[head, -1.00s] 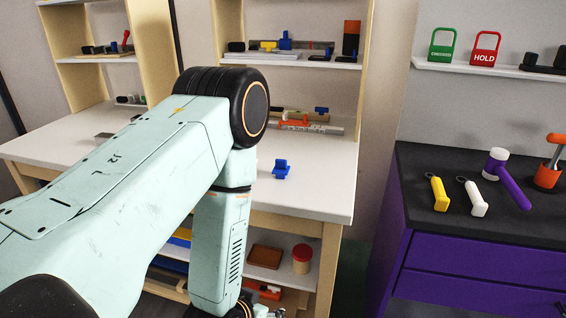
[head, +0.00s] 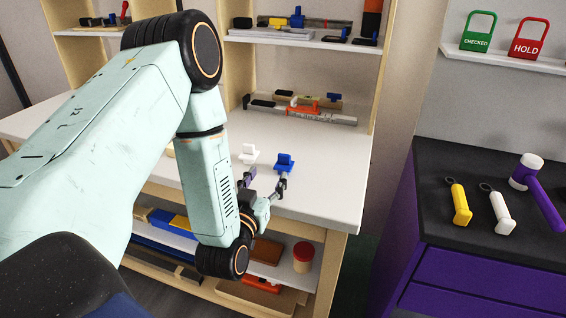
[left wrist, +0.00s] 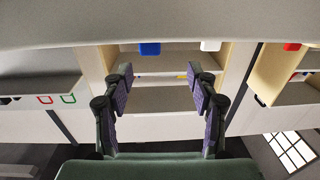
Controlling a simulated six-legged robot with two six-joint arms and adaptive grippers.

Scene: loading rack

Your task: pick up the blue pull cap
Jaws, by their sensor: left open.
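My left gripper (head: 264,179) is open and empty at the table's front edge, on the near side of both caps. Its right finger shows just below the blue cap; I cannot tell if they touch. In the left wrist view, which looks upside down, the blue cap (left wrist: 150,48) and white cap (left wrist: 210,45) show beyond the open fingers (left wrist: 161,82). My right gripper is not in view.
Shelves with tools (head: 300,38) rise behind the table, and a row of tools (head: 300,108) lies at its back. A lower shelf holds a red-lidded jar (head: 303,256). The purple cabinet (head: 480,265) stands at the right. The table right of the blue cap is clear.

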